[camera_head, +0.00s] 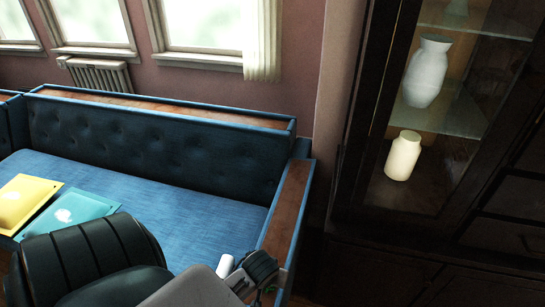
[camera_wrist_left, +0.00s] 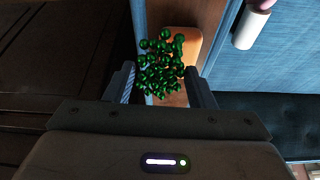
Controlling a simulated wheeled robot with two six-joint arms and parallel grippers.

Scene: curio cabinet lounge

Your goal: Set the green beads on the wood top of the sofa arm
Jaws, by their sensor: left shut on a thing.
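The green beads (camera_wrist_left: 162,66) are a bunch of shiny round beads between the fingers of my left gripper (camera_wrist_left: 163,86), which is shut on them. In the head view my left gripper (camera_head: 268,282) is at the near end of the blue sofa's right arm, and the beads are mostly hidden there. The brown wood top (camera_head: 289,205) of the sofa arm runs away from the gripper. In the left wrist view the wood top (camera_wrist_left: 204,14) shows behind the beads, with a rounded orange-tan patch (camera_wrist_left: 186,40) on it. Whether the beads touch the wood, I cannot tell. My right gripper is not in view.
A white cylinder (camera_head: 225,265) is left of the gripper; a white cylinder (camera_wrist_left: 250,28) also shows in the wrist view. A yellow book (camera_head: 25,198) and a teal book (camera_head: 70,212) lie left. A dark cabinet (camera_head: 345,205) stands right. The far wood top looks clear.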

